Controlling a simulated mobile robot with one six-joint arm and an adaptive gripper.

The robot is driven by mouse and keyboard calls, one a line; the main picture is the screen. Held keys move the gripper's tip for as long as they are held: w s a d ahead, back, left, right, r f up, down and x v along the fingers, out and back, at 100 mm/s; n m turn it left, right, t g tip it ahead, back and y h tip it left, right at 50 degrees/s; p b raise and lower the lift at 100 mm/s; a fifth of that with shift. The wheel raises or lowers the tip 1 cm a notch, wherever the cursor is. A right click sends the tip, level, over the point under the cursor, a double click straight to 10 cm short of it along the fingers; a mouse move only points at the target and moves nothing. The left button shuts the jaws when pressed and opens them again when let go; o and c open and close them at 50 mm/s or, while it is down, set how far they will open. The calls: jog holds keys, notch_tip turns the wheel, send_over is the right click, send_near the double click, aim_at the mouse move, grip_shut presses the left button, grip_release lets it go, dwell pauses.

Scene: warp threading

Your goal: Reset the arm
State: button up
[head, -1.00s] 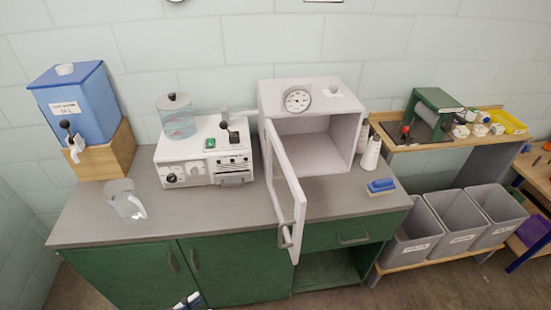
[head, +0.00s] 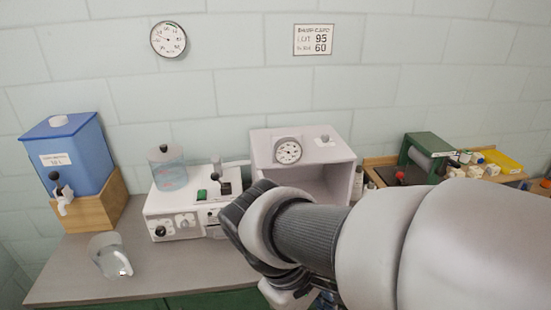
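My arm reaches in from the right edge across the front of the head view. Its dark angular end (head: 238,212) is in front of the white control unit and the oven-like white cabinet (head: 262,148). The fingers of my gripper cannot be made out, so I cannot tell whether it is open or shut or holds anything.
A blue dispenser (head: 78,150) on a wooden stand and a clear jug (head: 108,256) are on the left of the grey counter (head: 60,283). The white control unit (head: 160,205) carries a clear lidded jar (head: 167,172). A green roller device (head: 430,150) stands at right.

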jog(key=s+d+r+m+t+y, duration=0.4)
jog(key=d+m, duration=0.3)
jog(key=m, duration=0.2)
jog(key=shift+s+r+t, duration=0.2)
jog(key=shift+s+t, duration=0.1)
jog(key=shift+t, duration=0.3)
